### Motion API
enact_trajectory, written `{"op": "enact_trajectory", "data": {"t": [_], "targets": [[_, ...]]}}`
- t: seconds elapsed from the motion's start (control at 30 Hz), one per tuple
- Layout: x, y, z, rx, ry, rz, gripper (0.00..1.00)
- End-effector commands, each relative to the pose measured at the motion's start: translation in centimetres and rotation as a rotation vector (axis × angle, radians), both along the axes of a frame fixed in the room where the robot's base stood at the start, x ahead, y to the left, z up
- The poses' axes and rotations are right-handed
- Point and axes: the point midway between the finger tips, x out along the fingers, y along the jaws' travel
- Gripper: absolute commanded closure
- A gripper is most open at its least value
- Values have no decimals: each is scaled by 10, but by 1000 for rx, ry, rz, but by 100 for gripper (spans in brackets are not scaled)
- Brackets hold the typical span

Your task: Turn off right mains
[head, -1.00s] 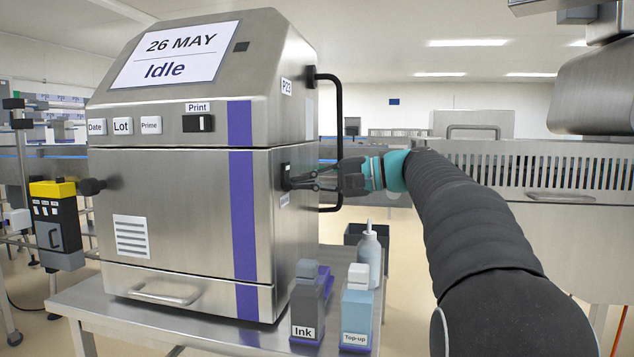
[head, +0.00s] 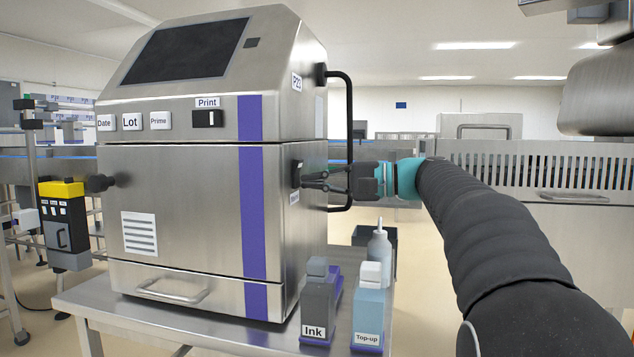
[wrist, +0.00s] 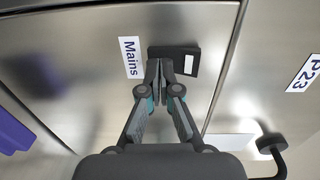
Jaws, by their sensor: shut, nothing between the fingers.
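The mains switch (wrist: 188,61) is a dark rocker with a white mark, on the right side of the steel printer (head: 170,210). A "Mains" label (wrist: 131,57) sits beside it in the wrist view. In the head view the switch (head: 296,174) shows edge-on. My gripper (wrist: 159,66) is shut and empty, its fingertips at the switch, seemingly touching it. My gripper also shows in the head view (head: 308,180), reaching in from the right. The printer's screen (head: 187,52) is dark and blank.
A black bar handle (head: 349,140) stands out from the printer's side, close to my gripper. An ink bottle (head: 318,302), a top-up bottle (head: 368,308) and a grey squeeze bottle (head: 379,258) stand on the steel table (head: 120,318). Open floor lies beyond.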

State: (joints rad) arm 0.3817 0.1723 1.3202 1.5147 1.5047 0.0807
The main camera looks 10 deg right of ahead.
Motion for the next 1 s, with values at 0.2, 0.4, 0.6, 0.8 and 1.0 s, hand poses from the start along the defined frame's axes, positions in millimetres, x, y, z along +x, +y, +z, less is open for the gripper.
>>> {"op": "enact_trajectory", "data": {"t": [0.2, 0.4, 0.6, 0.8, 1.0], "targets": [[-12, -32, -6, 3, 1, -1, 100], [-30, -72, -11, 2, 1, -3, 100], [-44, -103, -16, 1, 0, -5, 100], [-51, -115, -19, 1, 0, -2, 100], [-52, -116, -19, 1, 1, 1, 100]]}}
